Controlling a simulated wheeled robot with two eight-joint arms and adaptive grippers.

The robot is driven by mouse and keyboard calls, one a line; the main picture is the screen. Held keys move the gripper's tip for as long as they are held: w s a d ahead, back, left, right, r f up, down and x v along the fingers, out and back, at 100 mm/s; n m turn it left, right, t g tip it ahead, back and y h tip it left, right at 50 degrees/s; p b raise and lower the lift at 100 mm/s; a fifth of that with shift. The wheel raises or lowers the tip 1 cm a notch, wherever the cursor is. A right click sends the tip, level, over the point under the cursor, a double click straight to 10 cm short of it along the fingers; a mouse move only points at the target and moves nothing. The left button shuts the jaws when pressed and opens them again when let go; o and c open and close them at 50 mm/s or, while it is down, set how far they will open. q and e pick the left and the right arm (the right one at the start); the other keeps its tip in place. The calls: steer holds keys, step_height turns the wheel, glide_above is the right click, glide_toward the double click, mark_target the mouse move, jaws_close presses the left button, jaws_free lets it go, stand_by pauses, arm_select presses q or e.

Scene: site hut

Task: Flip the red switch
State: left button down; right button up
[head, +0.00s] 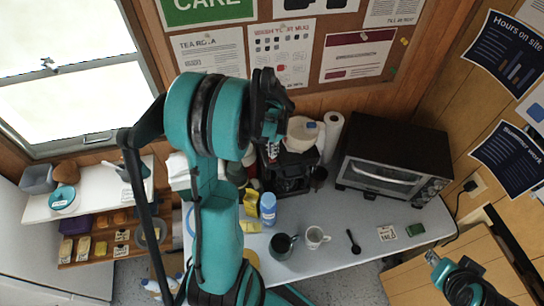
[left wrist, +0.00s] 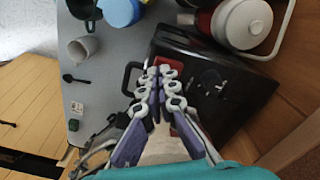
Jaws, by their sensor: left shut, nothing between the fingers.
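A black coffee maker (head: 290,178) stands at the back of the counter; its dark top (left wrist: 215,85) fills much of the left wrist view. I cannot make out a red switch clearly. A small red patch (left wrist: 176,131) shows beside my fingers in the left wrist view, partly hidden by them; I cannot tell whether it is the switch. My left gripper (head: 268,140) is above the coffee maker. In the left wrist view its fingers (left wrist: 160,72) are together and empty. My right gripper (head: 440,262) is low at the right, its finger state unclear.
A black toaster oven (head: 392,165) stands right of the coffee maker. A blue-capped bottle (head: 268,208), dark mug (head: 283,246), white mug (head: 316,237) and black spoon (head: 353,242) are on the counter (head: 335,205).

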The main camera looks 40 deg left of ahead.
arm_select(q)
steer(key=shift+f+b, duration=1)
steer(key=shift+f, duration=0.05)
stand_by(0.4)
steer(key=shift+r, duration=0.15)
steer(key=shift+r+p, duration=2.4)
steer(key=shift+r, duration=1.05)
steer(key=shift+f, duration=0.1)
steer(key=shift+s, duration=0.1)
